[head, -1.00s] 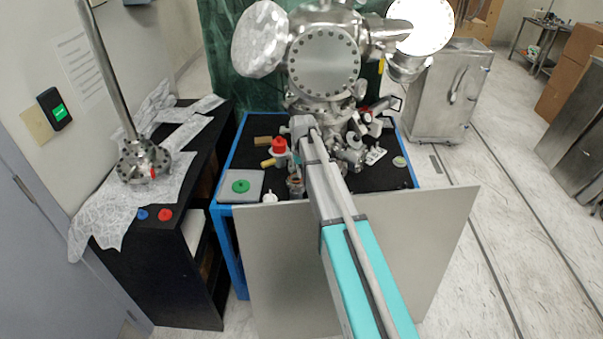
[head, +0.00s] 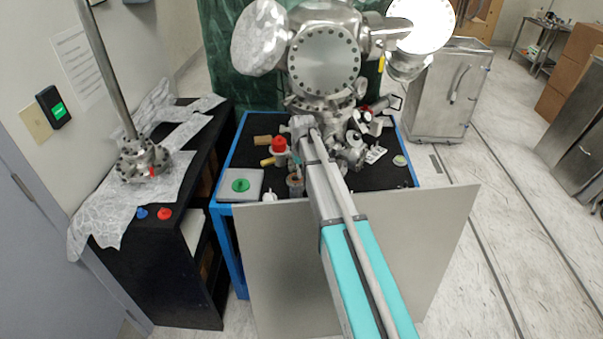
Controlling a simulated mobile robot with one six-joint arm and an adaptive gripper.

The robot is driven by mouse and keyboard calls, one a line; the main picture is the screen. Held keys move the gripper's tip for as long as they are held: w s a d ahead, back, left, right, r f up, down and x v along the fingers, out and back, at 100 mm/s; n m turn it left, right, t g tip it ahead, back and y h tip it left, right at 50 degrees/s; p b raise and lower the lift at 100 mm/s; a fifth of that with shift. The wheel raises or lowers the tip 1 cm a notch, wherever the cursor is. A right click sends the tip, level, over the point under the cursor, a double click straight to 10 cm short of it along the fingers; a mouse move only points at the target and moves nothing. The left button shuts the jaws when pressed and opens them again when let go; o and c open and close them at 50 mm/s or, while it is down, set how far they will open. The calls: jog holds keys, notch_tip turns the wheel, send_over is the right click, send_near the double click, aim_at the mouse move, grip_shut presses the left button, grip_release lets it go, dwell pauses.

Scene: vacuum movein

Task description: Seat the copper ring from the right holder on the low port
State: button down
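The steel vacuum chamber (head: 324,62) stands at the back of the black-topped bench, with smaller flanges and fittings (head: 352,150) low on its front right. Which of them is the low port I cannot tell. My arm reaches up from the bottom of the picture to the bench, and its wrist (head: 302,126) is just in front of the chamber. My gripper is too small and too hidden by the arm to make out. A small brownish cylinder (head: 295,184) stands just left of the arm; whether it is a ring holder is unclear. I cannot pick out the copper ring.
A red-capped part (head: 279,146), brass-coloured pieces (head: 266,161) and a grey tray with a green disc (head: 241,185) lie left of the arm. A grey panel (head: 270,250) fronts the bench. A black side shelf (head: 170,270) stands left. A pale disc (head: 399,161) lies right.

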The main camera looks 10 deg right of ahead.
jog(key=shift+f, duration=0.25)
dwell(0.3)
jog(key=c, duration=0.7)
grip_release()
jog(key=shift+r, duration=0.25)
